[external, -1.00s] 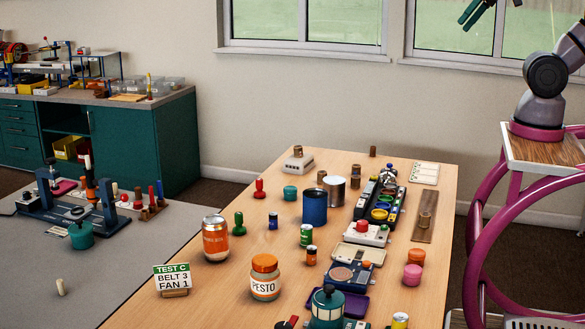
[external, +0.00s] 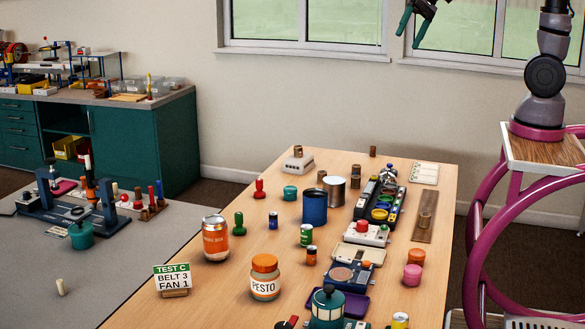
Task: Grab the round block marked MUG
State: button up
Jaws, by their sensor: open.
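My gripper (external: 409,38) is at the top edge of the external view, in front of the window and high above the far part of the wooden table. Its two dark green fingers are apart with nothing between them. Several small round pieces stand on the table, among them an orange one (external: 416,258), a pink one (external: 412,274), a teal one (external: 290,193) and a brown one (external: 373,151). No MUG marking is legible on any of them, so I cannot tell which is the MUG block.
The wooden table (external: 220,290) is crowded: a blue cylinder (external: 315,207), a PESTO jar (external: 265,278), an orange can (external: 215,239), a teal lantern-like pot (external: 327,308) and a black tray (external: 375,205). A TEST C sign (external: 173,280) stands at the left edge. A grey table is at left.

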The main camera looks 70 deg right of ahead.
jog(key=w+d+f+m+y, duration=0.2)
jog(key=w+f+m, duration=0.2)
jog(key=w+f, duration=0.55)
jog(key=w+d+f+m+y, duration=0.2)
jog(key=w+d+f+m, duration=0.15)
jog(key=w+f, duration=0.6)
jog(key=w+d+f+m+t+y, duration=0.1)
jog(key=w+f+m, duration=0.1)
jog(key=f, duration=0.4)
jog(key=w+d+f+m+t, duration=0.2)
jog(key=f+m, duration=0.1)
jog(key=f, duration=0.4)
jog(key=m+t, duration=0.2)
jog(key=m, duration=0.3)
send_near(315, 184)
jog(key=r, duration=0.3)
jog(key=shift+s+r+h, duration=0.2)
jog(key=shift+s+h, duration=0.15)
jog(key=shift+h, duration=0.05)
jog(key=shift+w+f, duration=0.1)
jog(key=shift+f, duration=0.25)
jog(key=x, duration=1)
jog(key=shift+w+a, duration=0.15)
jog(key=shift+w, duration=0.05)
grip_shut()
